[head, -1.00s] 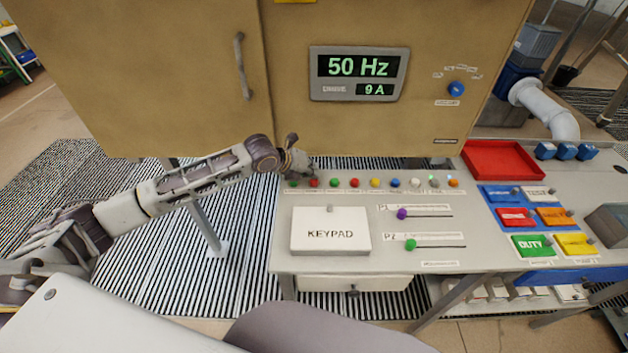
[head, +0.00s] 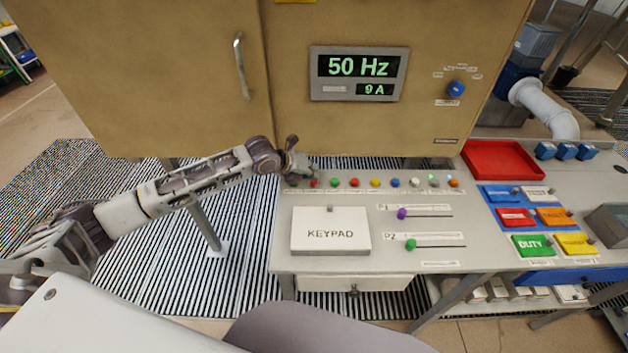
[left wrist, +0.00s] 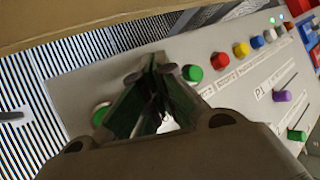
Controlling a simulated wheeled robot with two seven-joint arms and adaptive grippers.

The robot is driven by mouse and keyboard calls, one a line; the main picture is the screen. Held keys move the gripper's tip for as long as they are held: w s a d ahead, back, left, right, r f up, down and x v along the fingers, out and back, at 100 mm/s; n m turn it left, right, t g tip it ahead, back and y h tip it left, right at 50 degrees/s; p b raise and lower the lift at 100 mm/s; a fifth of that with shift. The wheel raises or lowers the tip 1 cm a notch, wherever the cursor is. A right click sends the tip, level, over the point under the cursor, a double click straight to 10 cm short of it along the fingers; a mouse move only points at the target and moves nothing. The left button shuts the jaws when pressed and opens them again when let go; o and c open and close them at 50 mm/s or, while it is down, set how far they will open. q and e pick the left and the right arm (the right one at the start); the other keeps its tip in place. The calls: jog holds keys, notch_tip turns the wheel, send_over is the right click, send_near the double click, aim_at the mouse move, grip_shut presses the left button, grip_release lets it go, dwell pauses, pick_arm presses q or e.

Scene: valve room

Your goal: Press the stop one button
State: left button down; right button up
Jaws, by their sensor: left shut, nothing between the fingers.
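A row of small round buttons runs along the back of the grey console. At its left end are a green button (left wrist: 100,113), then a red button (head: 315,184), then another green (head: 334,183) and red (head: 354,183). Their labels are too small to read, so I cannot tell which says stop one. My left gripper (head: 310,175) is shut and empty, over the first red button. In the left wrist view its fingertips (left wrist: 155,68) lie between the two green buttons and hide that red one. I cannot tell whether they touch it. My right gripper is not in view.
A keypad box (head: 331,231) and two sliders, purple (head: 402,214) and green (head: 411,245), sit in front of the row. A tan cabinet (head: 350,130) with a 50 Hz display (head: 359,67) rises close behind. A red tray (head: 503,160) is at right.

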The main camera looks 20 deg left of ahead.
pick_arm(q)
jog(key=shift+f, duration=0.2)
dwell(0.5)
jog(key=shift+r, duration=0.15)
jog(key=shift+r+p, duration=0.3)
jog(key=shift+p, duration=0.2)
jog(key=shift+r+p, duration=0.5)
jog(key=shift+p, duration=0.05)
jog(key=shift+r, duration=0.1)
notch_tip(320, 180, up, 5)
jog(key=p, duration=0.5)
jog(key=shift+s+f, duration=0.1)
jog(key=shift+f, duration=0.1)
dwell(0.8)
